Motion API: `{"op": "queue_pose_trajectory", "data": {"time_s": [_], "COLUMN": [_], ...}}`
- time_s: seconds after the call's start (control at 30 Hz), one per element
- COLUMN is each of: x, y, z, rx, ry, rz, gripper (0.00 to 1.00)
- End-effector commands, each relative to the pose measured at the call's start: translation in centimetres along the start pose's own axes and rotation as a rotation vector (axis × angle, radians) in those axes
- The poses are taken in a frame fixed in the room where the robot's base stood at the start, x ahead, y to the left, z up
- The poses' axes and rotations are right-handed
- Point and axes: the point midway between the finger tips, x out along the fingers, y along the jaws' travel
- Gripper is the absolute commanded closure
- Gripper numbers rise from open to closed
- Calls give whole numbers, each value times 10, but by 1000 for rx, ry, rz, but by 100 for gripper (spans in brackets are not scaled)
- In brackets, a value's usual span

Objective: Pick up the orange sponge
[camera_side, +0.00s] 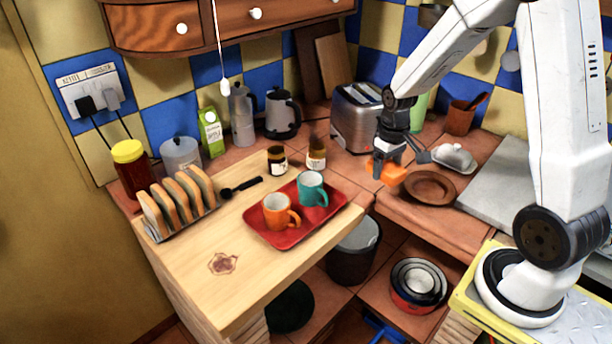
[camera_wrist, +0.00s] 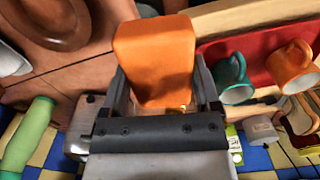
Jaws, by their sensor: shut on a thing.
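The orange sponge (camera_side: 387,171) is a small orange block at the end of my arm in the side view. My gripper (camera_side: 384,158) is shut on it and holds it near the counter, left of the brown plate. In the wrist view the sponge (camera_wrist: 154,55) fills the space between the two fingers of my gripper (camera_wrist: 160,90), one finger on each side. In the side view I cannot tell for sure whether the sponge is clear of the tiled counter.
A brown plate (camera_side: 429,187) lies just right of the sponge, with a white butter dish (camera_side: 455,158) beyond it. A toaster (camera_side: 356,115) stands behind. A red tray (camera_side: 330,216) with an orange mug (camera_side: 277,210) and a teal mug (camera_side: 311,188) sits on the wooden worktop to the left.

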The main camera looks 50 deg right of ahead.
Motion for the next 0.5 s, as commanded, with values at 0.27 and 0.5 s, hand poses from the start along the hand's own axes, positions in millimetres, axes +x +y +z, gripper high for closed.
{"op": "queue_pose_trajectory", "data": {"time_s": [0.27, 0.5], "x": [-4, -4], "y": [-1, -1], "z": [9, 9], "rx": [0, 0], "ry": [0, 0], "rz": [0, 0], "gripper": [76, 76]}}
